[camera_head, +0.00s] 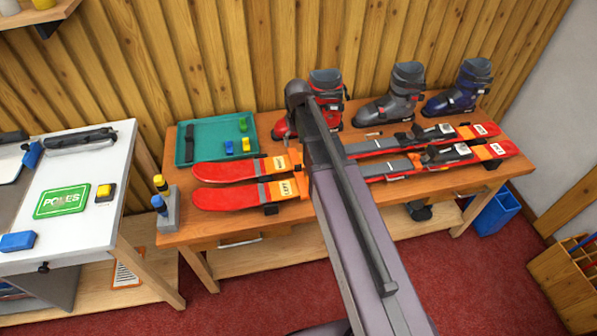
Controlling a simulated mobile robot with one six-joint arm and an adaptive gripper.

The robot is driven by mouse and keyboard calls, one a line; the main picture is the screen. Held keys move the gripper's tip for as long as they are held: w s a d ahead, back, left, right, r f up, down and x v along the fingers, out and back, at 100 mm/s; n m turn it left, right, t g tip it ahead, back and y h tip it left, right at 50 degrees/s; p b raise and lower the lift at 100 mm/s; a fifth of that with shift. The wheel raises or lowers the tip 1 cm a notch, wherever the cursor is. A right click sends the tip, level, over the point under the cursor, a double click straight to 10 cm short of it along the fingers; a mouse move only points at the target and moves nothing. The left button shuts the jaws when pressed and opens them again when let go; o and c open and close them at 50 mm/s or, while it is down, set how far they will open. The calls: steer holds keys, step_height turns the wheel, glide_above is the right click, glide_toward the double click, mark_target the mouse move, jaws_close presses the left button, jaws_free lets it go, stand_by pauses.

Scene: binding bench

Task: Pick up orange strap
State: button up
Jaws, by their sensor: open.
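No separate orange strap can be made out in the head view. Orange bands show on the red skis (225,197), which lie lengthwise on the wooden bench (187,232). One orange band (283,190) with a white label is left of my arm. More orange shows near the skis' right ends (490,151). My arm rises from the bottom edge across the middle of the bench and hides part of the skis. My gripper's fingers cannot be made out.
A green tray (206,150) with small yellow and blue blocks is at the bench's back left. Red, grey (396,100) and blue (462,92) boots stand along the back. A white table (85,225) is at left, a blue bin (493,214) at right.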

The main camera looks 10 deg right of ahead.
mark_target(298, 165)
steer(key=shift+f, duration=0.2)
step_height(298, 165, down, 8)
steer(key=b, duration=0.8)
steer(key=shift+f+b, duration=0.15)
steer(key=shift+b, duration=0.2)
steer(key=shift+f+b, duration=2.6)
steer(key=shift+c, duration=0.2)
jaws_close()
